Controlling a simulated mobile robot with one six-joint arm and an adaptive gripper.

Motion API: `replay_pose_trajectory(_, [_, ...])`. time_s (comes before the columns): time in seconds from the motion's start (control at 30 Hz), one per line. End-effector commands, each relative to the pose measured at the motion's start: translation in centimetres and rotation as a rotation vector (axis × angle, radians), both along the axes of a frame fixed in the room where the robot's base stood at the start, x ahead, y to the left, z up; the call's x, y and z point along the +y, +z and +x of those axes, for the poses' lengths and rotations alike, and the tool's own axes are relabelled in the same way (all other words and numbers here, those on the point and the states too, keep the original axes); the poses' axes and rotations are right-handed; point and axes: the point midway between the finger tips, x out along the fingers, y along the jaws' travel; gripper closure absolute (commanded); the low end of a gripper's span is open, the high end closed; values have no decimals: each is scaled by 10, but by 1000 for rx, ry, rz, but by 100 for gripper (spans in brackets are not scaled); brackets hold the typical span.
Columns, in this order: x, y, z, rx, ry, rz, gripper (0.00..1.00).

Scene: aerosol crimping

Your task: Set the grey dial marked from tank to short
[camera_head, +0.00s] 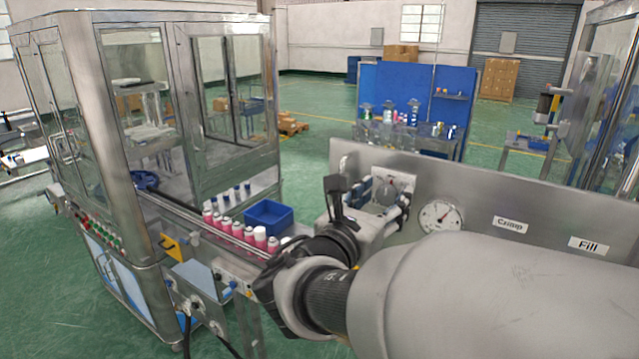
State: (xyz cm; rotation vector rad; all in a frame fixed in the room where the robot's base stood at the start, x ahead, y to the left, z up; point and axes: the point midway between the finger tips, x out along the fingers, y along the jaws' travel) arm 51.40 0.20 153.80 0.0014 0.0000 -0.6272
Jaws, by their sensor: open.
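A grey panel (477,195) stands at the right. A pale plate (402,182) with small dark and red markings is on it, partly hidden behind my gripper (383,194). My gripper is open, with its fingers apart in front of this plate. The grey dial cannot be made out clearly; it may be behind or between the fingers. I cannot tell whether the fingers touch it, nor read its setting. My forearm comes in from the lower right and covers the lower part of the panel.
A round gauge (440,217) and the labels "Crimp" (510,225) and "Fill" (588,245) are right of the gripper. A glazed metal machine (165,150) stands further left.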

Motion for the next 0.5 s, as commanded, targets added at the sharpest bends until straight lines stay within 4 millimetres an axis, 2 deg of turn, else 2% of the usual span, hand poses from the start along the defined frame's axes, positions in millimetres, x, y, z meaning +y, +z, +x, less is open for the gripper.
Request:
replay_pose_trajectory(0.23, [0,0,1,0,0,0,49])
replay_pose_trajectory(0.5, [0,0,0,0,0,0,67])
